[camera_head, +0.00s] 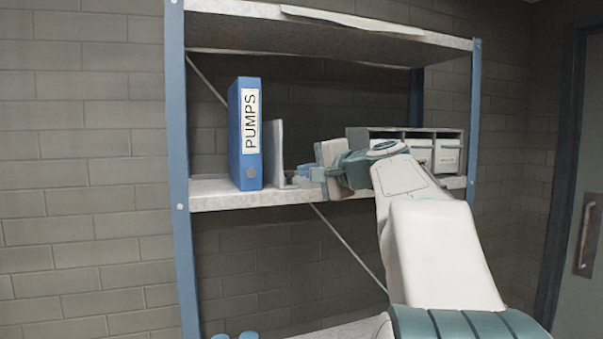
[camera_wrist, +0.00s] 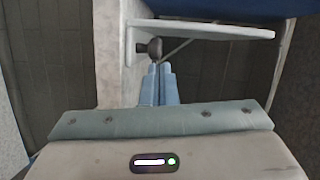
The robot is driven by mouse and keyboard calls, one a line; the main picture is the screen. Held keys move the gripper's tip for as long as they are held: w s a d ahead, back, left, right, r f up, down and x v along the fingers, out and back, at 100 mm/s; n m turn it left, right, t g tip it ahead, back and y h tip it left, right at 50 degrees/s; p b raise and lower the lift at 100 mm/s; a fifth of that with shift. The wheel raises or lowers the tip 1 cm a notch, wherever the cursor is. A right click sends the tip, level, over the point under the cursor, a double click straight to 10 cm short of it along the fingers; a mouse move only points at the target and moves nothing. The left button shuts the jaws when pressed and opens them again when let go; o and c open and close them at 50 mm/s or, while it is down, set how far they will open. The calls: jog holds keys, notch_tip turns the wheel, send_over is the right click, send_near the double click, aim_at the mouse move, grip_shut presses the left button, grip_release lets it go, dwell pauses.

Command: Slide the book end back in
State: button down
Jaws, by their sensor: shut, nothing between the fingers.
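The book end (camera_head: 274,150) is a thin light grey upright plate on the shelf, just right of a blue binder (camera_head: 246,135) labelled PUMPS. In the wrist view the book end (camera_wrist: 205,29) is a pale plate across the top, with a dark round knob (camera_wrist: 154,46) on its near side. The binder (camera_wrist: 225,8) shows as a dark blue strip beyond it. My gripper (camera_head: 296,173) is right of the book end, low near the shelf. Its fingers (camera_wrist: 158,68) are shut and empty, with the tips right at the knob; I cannot tell whether they touch.
The shelf board (camera_head: 225,198) has a front edge running below my gripper. A grey organiser with white drawers (camera_head: 447,155) stands at the right, partly behind my arm. Blue rack posts (camera_head: 178,140) stand at the sides. An upper shelf (camera_head: 300,38) hangs above.

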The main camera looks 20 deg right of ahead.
jog(key=d+b+v, duration=0.1)
jog(key=b+v, duration=0.1)
jog(key=v, duration=1)
jog(key=shift+w+d, duration=0.2)
jog(key=shift+d, duration=0.1)
jog(key=shift+r, duration=0.15)
jog(key=s+a+f+n+g, duration=0.15)
jog(key=a+f+g, duration=0.25)
jog(key=a+f, duration=0.5)
jog(key=a+f+n+g, duration=0.3)
jog(key=a+f, duration=0.1)
jog(key=f, duration=0.9)
jog(key=s+a+f+n+g+h, duration=0.2)
jog(key=s+f, duration=0.5)
jog(key=f, duration=0.4)
jog(key=s+a+f+n+g+h, duration=0.1)
jog(key=s+a+f+n+g, duration=0.3)
jog(key=s+f+n, duration=0.3)
notch_tip(320, 180, down, 4)
jog(key=shift+s+a+f+h, duration=0.1)
jog(key=shift+s+a+h, duration=0.3)
jog(key=shift+s+a, duration=0.4)
